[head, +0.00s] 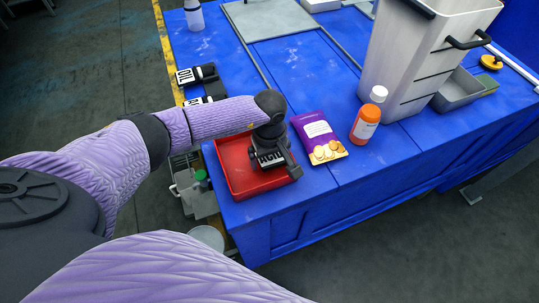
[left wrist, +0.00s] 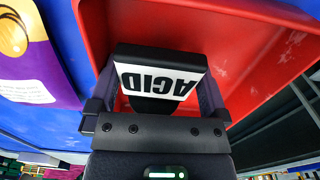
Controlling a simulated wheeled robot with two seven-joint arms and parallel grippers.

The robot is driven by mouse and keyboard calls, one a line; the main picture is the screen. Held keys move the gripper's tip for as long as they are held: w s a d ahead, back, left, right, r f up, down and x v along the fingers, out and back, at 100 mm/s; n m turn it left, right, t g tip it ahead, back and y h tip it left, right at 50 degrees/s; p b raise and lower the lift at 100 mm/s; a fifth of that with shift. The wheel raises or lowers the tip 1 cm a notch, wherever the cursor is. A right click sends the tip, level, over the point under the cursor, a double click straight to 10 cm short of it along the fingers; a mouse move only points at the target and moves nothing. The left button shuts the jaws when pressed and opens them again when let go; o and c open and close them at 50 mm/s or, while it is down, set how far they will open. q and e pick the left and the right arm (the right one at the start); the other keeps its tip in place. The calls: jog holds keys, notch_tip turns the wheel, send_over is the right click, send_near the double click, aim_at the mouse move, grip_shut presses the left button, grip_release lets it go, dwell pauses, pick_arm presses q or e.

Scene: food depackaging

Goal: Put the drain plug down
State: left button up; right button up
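The black drain plug, which I take to be the block with a white ACID label (left wrist: 158,82), sits between the fingers of my left gripper (left wrist: 157,100) in the left wrist view. The fingers press against both its sides. In the head view my left gripper (head: 272,155) points down over the red tray (head: 236,182), and the label shows beneath it. I cannot tell whether the block touches the tray floor. The tray's walls also show in the left wrist view (left wrist: 245,50). My right gripper is out of view.
A large pale bin (head: 405,60) stands at the back right.

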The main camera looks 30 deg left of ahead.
pick_arm(q)
jog(key=shift+r, duration=0.2)
jog(key=shift+r+p, duration=0.7)
jog(key=shift+p, duration=0.2)
notch_tip(320, 180, up, 12)
jog(key=shift+f+p, duration=0.25)
jog(key=shift+p, duration=0.1)
